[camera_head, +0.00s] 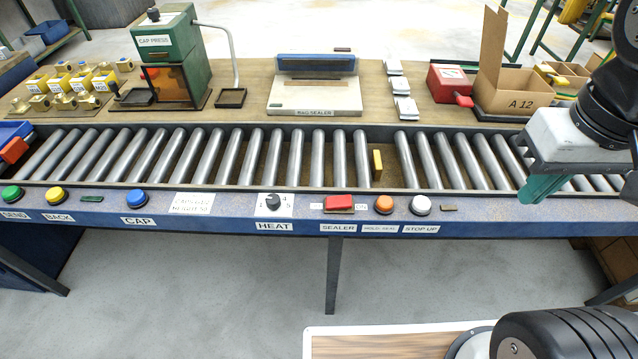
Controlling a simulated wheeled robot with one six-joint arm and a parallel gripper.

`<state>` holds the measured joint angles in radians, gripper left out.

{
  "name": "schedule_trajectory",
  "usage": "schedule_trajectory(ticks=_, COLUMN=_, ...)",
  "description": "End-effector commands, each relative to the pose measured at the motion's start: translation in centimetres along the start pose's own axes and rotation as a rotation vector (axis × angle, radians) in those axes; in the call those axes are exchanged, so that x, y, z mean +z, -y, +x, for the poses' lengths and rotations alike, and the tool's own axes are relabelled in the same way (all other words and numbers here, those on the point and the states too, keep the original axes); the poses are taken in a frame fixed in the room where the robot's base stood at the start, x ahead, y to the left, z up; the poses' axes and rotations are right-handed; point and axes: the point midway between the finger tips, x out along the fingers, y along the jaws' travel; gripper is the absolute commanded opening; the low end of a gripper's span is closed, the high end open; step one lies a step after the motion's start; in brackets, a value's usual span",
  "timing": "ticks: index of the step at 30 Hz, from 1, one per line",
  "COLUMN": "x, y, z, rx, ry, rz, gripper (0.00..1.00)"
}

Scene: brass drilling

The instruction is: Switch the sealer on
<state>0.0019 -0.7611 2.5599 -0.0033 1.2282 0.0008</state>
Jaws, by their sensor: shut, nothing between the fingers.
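The sealer switch (338,203) is a red rocker on the front rail of the conveyor, above the label SEALER (338,228). My gripper (541,190), with green fingers, hangs over the right part of the conveyor, well to the right of the switch. It is shut and empty, touching nothing that I can see.
An orange button (383,204) and a white button (421,205) sit just right of the switch. The black heat knob (272,201) is to its left. A yellow stop (377,165) stands among the rollers behind. An open carton (515,92) stands behind my gripper.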

Motion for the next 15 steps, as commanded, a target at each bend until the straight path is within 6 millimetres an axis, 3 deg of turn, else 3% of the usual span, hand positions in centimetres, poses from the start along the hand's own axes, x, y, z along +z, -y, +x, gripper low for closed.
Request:
schedule_trajectory(ticks=10, x=-0.2, y=0.1, z=0.0, rx=0.000, ry=0.002, rz=-0.020, gripper=0.00)
schedule_trajectory(ticks=15, x=-2.5, y=1.1, z=0.0, rx=0.005, ry=0.028, rz=-0.287, gripper=0.00)
